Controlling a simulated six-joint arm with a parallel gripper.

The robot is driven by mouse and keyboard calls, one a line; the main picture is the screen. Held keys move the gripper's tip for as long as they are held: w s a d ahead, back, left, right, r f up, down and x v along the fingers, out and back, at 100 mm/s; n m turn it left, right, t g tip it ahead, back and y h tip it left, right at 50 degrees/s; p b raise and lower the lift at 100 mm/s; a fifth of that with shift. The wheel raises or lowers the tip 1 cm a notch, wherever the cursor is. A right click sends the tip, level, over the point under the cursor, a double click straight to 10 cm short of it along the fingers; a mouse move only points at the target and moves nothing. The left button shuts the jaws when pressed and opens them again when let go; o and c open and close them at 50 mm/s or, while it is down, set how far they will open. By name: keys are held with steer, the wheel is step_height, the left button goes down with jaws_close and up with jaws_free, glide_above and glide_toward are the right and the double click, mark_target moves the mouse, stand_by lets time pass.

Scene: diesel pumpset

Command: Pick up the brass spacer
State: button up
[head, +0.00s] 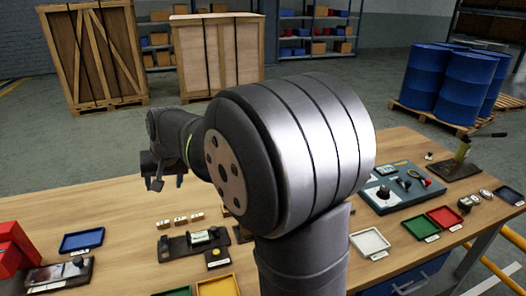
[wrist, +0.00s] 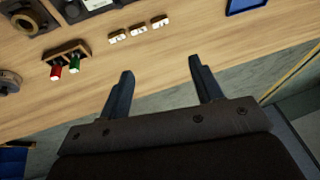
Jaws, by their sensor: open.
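I cannot pick out a brass spacer with certainty in either view. In the wrist view, a brownish round ring-like part (wrist: 26,19) sits on a dark base at the upper left, and it is too small to name. My gripper (wrist: 161,68) is open, with its two dark fingers spread and nothing between them. The fingers show over the table edge and the floor beyond.
The wooden table (head: 120,205) carries a blue tray (head: 82,241), small labelled blocks (head: 181,219), a white tray (head: 370,242), a red tray (head: 445,218) and a grey-blue panel (head: 400,187). A small rack with red and green pieces (wrist: 67,59) shows in the wrist view. My arm hides the table's middle.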

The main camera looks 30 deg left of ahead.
steer(key=c, duration=0.3)
steer(key=shift+c, duration=0.2)
steer(key=shift+a, duration=0.1)
steer(key=n+g+h, duration=0.1)
steer(key=n+h, duration=0.3)
steer(key=n, duration=1.4)
glide_above(163, 223)
steer(key=a, duration=0.1)
steer(key=f, duration=1.6)
steer(key=shift+s+f, duration=0.1)
steer(key=shift+s, duration=0.1)
steer(key=shift+w+d+f, duration=0.15)
steer(key=shift+d+f, duration=0.05)
steer(key=shift+f, duration=1.15)
steer(key=shift+w+d+f, duration=0.1)
steer(key=shift+d+f, duration=0.1)
steer(key=shift+f, duration=1.15)
